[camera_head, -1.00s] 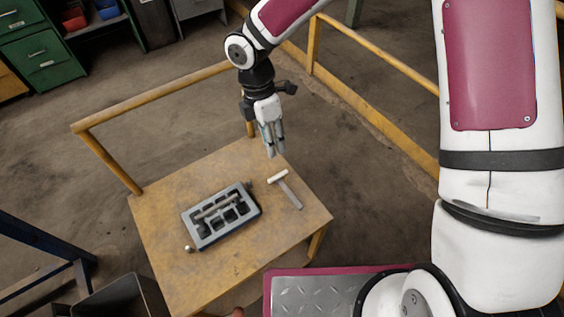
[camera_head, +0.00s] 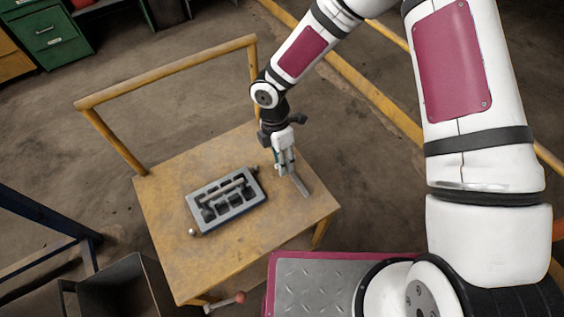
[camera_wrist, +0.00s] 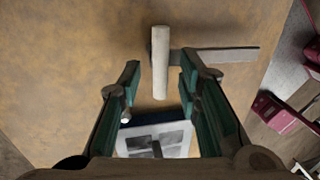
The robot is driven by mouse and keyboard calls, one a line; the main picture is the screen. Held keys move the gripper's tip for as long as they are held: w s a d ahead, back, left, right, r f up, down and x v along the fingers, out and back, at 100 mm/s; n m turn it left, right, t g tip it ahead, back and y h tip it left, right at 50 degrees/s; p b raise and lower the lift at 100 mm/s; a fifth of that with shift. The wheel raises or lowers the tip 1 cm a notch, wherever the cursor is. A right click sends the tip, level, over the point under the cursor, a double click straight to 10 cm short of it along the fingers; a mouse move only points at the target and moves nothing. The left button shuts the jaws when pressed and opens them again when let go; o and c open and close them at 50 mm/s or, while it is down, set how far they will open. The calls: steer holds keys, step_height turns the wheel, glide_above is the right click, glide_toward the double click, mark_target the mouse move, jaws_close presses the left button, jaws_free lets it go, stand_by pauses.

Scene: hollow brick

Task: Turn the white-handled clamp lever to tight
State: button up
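A T-shaped lever lies on the wooden table top. Its white cylindrical handle (camera_wrist: 161,45) crosses the end of a flat grey bar (camera_wrist: 225,54); the bar also shows in the head view (camera_head: 300,186), where my gripper hides most of the handle. My gripper (camera_head: 285,170) points down over the handle. In the wrist view its green-padded fingers (camera_wrist: 160,80) are apart, with the lower part of the handle seen between them and a gap on each side. I cannot tell the height left above the handle.
A grey hollow block (camera_head: 228,200) with a rod across its top lies left of my gripper. A small pale ball (camera_head: 193,232) is at its near-left corner. The yellow table rail (camera_head: 170,70) stands at the back. A red knob (camera_head: 239,297) shows beyond the front edge.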

steer(key=shift+s+f, duration=0.1)
steer(key=shift+f, duration=0.5)
steer(key=shift+d, duration=0.1)
jaws_close()
